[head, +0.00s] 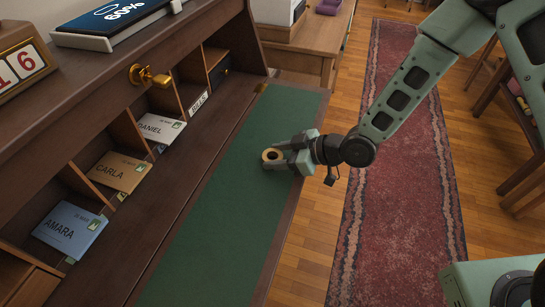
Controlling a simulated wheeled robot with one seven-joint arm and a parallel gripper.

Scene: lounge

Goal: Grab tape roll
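The tape roll (272,154) is a small tan ring on the green desk surface, near its right edge. My gripper (281,156) reaches in from the right, low over the desk, with its fingertips at the tape roll. One finger is on the far side and one on the near side of the roll. The roll sits between the fingertips, but I cannot tell whether the fingers press on it. Part of the roll's right side is hidden by the gripper.
The wooden desk has a green writing surface (215,225), mostly clear. Pigeonholes along its left hold envelopes marked Daniel (160,127), Carla (120,171) and Amara (70,231). A date block (20,65) and a tablet (115,18) stand above. A red rug (395,220) lies right.

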